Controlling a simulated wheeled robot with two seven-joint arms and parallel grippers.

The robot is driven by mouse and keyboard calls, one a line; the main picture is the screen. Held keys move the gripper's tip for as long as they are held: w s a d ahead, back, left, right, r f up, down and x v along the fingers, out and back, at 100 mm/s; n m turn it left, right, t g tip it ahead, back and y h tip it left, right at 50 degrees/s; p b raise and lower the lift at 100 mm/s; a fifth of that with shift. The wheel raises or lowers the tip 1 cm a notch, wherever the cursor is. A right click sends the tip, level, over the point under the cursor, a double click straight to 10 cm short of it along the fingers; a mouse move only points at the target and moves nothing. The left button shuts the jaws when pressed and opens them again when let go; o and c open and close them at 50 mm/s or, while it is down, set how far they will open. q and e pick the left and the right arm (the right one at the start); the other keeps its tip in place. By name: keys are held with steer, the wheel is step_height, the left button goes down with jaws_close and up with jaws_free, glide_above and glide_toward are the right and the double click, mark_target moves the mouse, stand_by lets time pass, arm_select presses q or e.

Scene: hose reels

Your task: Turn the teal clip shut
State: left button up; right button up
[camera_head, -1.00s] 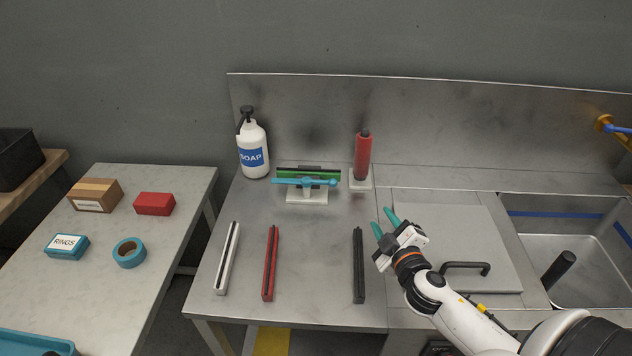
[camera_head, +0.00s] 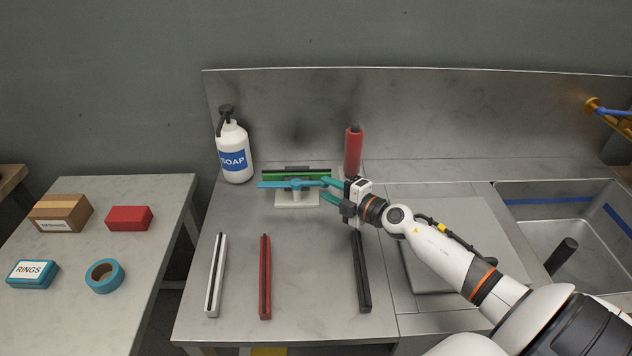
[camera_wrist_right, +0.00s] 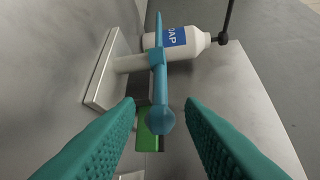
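The teal clip (camera_head: 272,184) is a flat bar with a rounded knob, lying level across a white stand (camera_head: 297,202) in front of a green strip (camera_head: 262,174). In the right wrist view the clip's bar (camera_wrist_right: 158,85) points away from me, its knob between my fingers. My right gripper (camera_head: 327,190), with teal fingers, is at the clip's right end. Its fingers are apart on either side of the knob, with visible gaps, not clamped. The green piece (camera_wrist_right: 148,140) shows partly behind the knob. My left gripper is not in view.
A soap bottle (camera_head: 234,152) stands left of the stand and a red cylinder (camera_head: 352,152) close behind my right gripper. White (camera_head: 216,275), red (camera_head: 265,277) and black (camera_head: 362,275) strips lie in front. A metal backsplash (camera_head: 440,120) rises behind; a sink (camera_head: 575,225) is right.

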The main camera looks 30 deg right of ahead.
mark_target(319, 184)
steer(key=x, duration=0.5)
steer(key=shift+c, duration=0.5)
steer(key=shift+a, duration=0.1)
jaws_close()
